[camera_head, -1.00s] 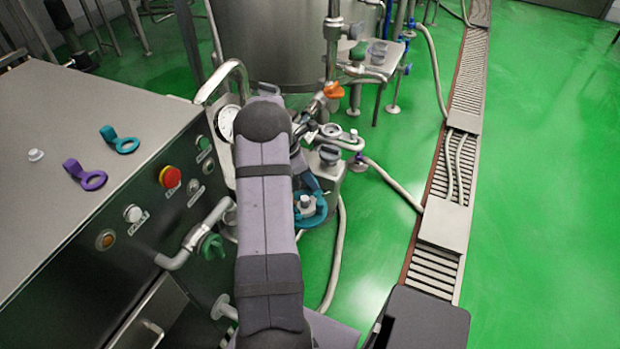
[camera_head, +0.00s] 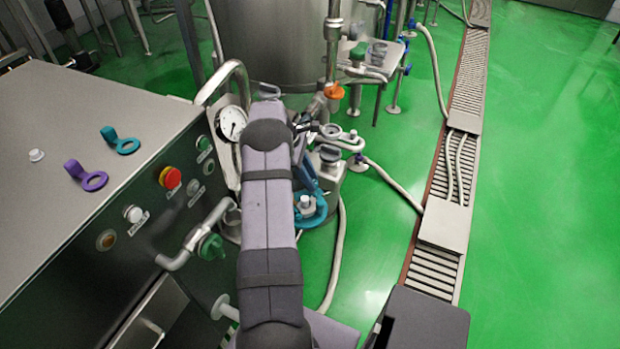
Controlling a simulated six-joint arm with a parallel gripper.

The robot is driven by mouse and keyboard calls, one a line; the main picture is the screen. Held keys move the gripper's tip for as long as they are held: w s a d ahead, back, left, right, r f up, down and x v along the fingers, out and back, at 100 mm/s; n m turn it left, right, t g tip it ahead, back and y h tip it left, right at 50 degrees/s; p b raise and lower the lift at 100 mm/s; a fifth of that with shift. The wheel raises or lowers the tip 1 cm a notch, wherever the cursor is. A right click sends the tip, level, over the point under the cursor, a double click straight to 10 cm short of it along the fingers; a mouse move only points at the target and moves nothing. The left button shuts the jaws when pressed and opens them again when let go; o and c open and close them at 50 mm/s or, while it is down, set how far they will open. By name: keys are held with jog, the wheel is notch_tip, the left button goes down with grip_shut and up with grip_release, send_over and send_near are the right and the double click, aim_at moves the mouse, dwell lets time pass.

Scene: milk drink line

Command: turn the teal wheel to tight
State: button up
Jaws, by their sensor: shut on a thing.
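The teal wheel (camera_head: 319,212) sits low to the right of my arm, around a pale grey hub. Its left side is partly hidden by my arm. My forearm runs up the middle of the view and covers much of the wrist. My gripper (camera_head: 307,180) shows only in part, just above the wheel's upper side. It is shut on the teal wheel, as far as I can tell, but its fingertips are not clearly visible. I cannot read any tight mark on the wheel.
Loose teal (camera_head: 121,141) and purple (camera_head: 86,176) ring pieces lie on top. An orange handle (camera_head: 334,91) is behind. Green floor is clear at right.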

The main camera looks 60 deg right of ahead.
dwell(0.4)
jog(key=o, duration=1)
jog(key=shift+o, duration=0.2)
jog(key=shift+r, duration=0.15)
jog(key=b+v, duration=0.1)
jog(key=v, duration=0.6)
jog(key=shift+w, duration=0.15)
